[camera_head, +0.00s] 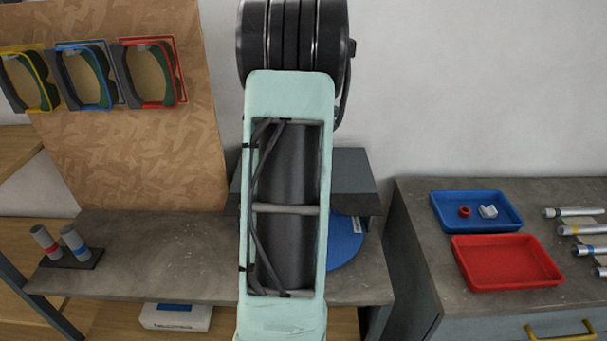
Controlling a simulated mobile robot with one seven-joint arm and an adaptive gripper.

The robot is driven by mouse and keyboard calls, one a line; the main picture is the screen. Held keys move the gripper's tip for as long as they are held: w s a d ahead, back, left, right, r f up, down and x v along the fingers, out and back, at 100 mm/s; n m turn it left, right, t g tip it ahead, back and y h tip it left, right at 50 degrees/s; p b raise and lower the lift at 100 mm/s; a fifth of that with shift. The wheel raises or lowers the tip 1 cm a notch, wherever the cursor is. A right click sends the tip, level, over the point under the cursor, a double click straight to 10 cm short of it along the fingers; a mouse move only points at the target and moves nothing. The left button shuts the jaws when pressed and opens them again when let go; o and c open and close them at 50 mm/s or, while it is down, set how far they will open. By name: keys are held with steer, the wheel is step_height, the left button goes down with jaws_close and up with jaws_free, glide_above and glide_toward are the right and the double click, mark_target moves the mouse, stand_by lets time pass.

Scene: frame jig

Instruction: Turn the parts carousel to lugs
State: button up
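The parts carousel shows as a blue round disc (346,245) under a dark grey box-like cover (350,168) on the workbench. My mint-green arm link stands upright in front and hides the rest of the disc. My gripper is not in view.
A blue tray (440,210) holding a red part and a white part, a red tray (507,264) and several metal tubes (573,212) lie on the right cabinet. Two banded tubes (45,241) stand in a dark base at left. Coloured frames (151,72) hang on the board.

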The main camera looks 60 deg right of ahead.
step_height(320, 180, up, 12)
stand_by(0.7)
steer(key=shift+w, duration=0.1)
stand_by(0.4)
